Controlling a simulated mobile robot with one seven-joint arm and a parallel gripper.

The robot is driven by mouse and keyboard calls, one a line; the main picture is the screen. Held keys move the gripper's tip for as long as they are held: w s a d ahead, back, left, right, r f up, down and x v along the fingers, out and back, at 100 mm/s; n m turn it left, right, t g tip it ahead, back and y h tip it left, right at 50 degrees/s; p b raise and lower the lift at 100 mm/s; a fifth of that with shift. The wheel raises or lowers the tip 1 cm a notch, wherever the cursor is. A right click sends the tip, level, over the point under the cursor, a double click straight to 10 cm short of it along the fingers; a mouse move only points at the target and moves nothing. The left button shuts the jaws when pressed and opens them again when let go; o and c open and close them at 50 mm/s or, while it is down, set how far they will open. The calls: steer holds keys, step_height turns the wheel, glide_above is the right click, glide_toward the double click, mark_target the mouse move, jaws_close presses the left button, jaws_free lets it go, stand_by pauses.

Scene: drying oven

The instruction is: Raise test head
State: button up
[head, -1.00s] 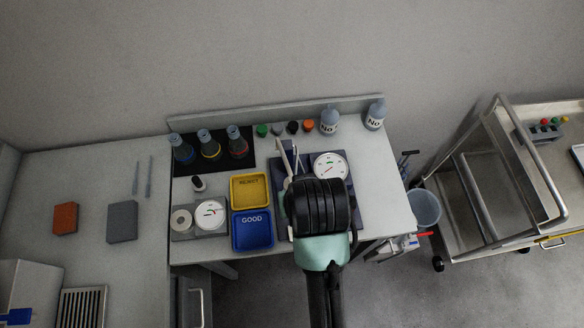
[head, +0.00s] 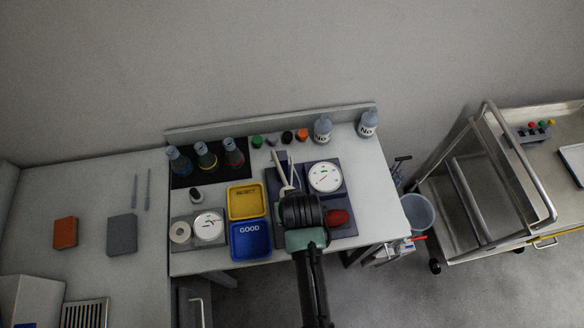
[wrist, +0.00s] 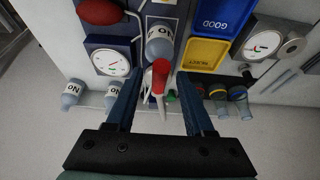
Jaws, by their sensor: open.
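In the wrist view a grey rounded body (wrist: 160,42) and a red-tipped lever (wrist: 160,74) show on this stand; I cannot tell for sure which part is the test head. My gripper (wrist: 158,80) is open, with the red lever between its two blue fingers in the picture. I see no contact. In the head view my wrist covers the fingertips.
A dial gauge (head: 325,177) and red bulb (head: 338,217) sit right of the stand. A yellow REJECT tray (head: 247,215) and blue GOOD tray (head: 251,256) lie left. Flasks (head: 206,157) and bottles (head: 323,129) line the back.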

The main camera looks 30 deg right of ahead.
jaws_close()
stand_by(0.3)
stand_by(1.2)
